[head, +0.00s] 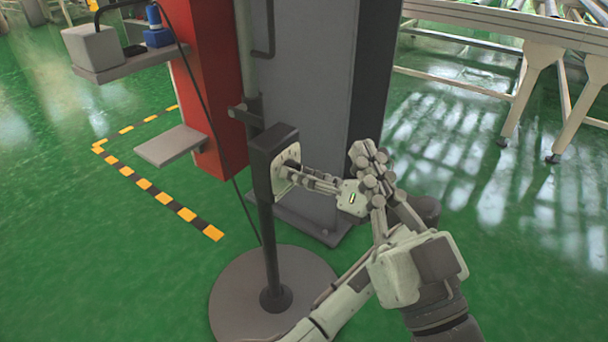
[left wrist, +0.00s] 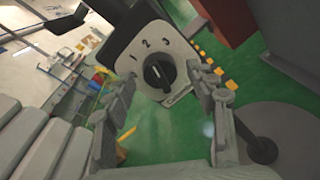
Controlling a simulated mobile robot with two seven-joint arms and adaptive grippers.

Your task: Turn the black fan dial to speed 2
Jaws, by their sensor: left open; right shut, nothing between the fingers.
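The black fan dial (left wrist: 158,73) sits on a white plate (left wrist: 178,47) marked 1, 2 and 3 in the left wrist view. A small light mark shows on the dial, but I cannot tell exactly which number it points to. My right gripper (head: 366,160) is shut and empty, to the right of the left one.
The pole stands on a round grey base (head: 235,297). Behind it are a tall grey cabinet (head: 312,90) and a red column (head: 208,85) with shelves. A light metal table (head: 490,25) stands at the back right. Open green floor lies to the right.

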